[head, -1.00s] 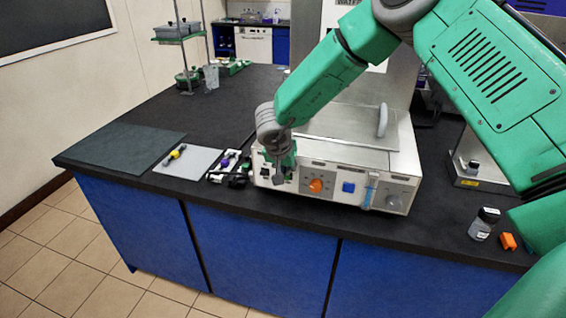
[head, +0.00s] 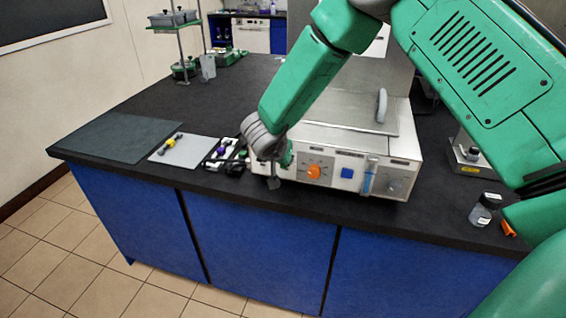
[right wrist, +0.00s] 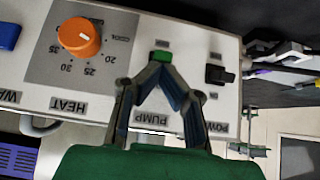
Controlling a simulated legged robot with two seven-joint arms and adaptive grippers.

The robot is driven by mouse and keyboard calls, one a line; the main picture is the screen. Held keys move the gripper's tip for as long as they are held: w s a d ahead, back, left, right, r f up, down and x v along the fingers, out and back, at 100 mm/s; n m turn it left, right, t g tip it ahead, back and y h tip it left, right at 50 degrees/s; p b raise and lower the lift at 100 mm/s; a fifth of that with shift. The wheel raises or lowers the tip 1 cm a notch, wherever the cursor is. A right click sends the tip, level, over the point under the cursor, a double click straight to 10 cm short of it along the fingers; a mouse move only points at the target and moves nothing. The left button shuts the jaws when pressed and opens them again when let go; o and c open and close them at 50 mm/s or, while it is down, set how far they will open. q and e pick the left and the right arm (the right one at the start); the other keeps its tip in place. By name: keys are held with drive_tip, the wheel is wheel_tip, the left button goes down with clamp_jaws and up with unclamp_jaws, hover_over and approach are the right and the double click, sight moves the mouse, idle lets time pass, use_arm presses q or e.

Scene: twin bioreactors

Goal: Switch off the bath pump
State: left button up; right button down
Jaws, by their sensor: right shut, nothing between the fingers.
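The water bath (head: 345,172) stands on the dark bench with its control panel facing me. In the right wrist view the panel is upside down, and a small green switch (right wrist: 160,57) sits above the inverted PUMP label (right wrist: 152,113). My right gripper (right wrist: 161,70) is shut and empty, its fingertips right at the green switch. I cannot tell whether they touch it. In the head view the right gripper (head: 274,181) is in front of the panel's left end and hides the switch there. My left gripper is not in view.
Beside the pump switch are a black POWER switch (right wrist: 218,74) and the orange HEAT knob (right wrist: 79,37). A blue button (head: 347,173) is further right in the head view. A jar (head: 485,210) stands at the right. A dark mat (head: 115,138) and grey pad (head: 190,153) lie left.

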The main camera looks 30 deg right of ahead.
use_arm(q)
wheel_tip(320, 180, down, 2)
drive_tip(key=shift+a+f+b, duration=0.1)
drive_tip(key=shift+b, duration=0.55)
use_arm(e)
drive_tip(key=shift+s+a+f+t+h, duration=0.15)
drive_tip(key=shift+a+f+t+h, duration=0.1)
drive_tip(key=shift+t+h, duration=0.45)
use_arm(q)
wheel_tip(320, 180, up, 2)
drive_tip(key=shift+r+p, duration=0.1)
drive_tip(key=shift+p, duration=0.9)
use_arm(e)
drive_tip(key=shift+r, duration=0.75)
